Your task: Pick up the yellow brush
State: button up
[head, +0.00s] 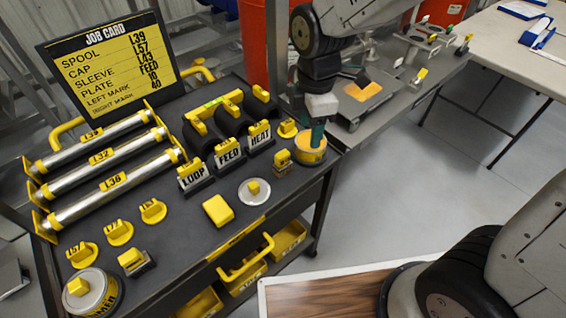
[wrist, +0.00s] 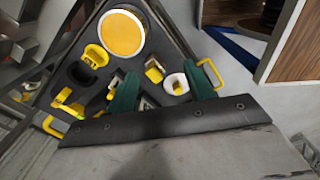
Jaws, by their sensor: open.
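A small upright piece with a yellow top and a brownish lower part (head: 282,161) stands near the cart's right corner. It looks most like the yellow brush, though its bristles are too small to make out. In the wrist view its yellow top (wrist: 154,70) shows between my two green fingers. My gripper (head: 310,135) is open and empty. In the head view its fingers overlap a round yellow pot (head: 311,156), just right of the piece. In the wrist view the pot (wrist: 122,33) lies beyond the fingertips.
A white disc with a yellow knob (head: 254,192) and a yellow block (head: 217,210) lie nearby. LOOP, FEED and HEAT holders (head: 228,158) stand left of the piece. Metal tubes (head: 105,160) and a job card (head: 105,60) are farther left.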

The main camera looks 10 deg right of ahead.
aim_at(282, 162)
jog(key=a+f+n, duration=0.1)
jog(key=a+f, duration=0.1)
jog(key=w+a+f+n, duration=0.1)
jog(key=f+n, duration=0.1)
jog(key=a+f+n, duration=0.2)
jog(key=shift+w+a+f, duration=0.2)
jog(key=shift+w+a, duration=0.1)
jog(key=shift+w, duration=0.05)
jog(key=f, duration=0.7)
jog(key=shift+w+f, duration=0.2)
jog(key=shift+f, duration=0.15)
grip_shut()
jog(key=shift+r, duration=0.1)
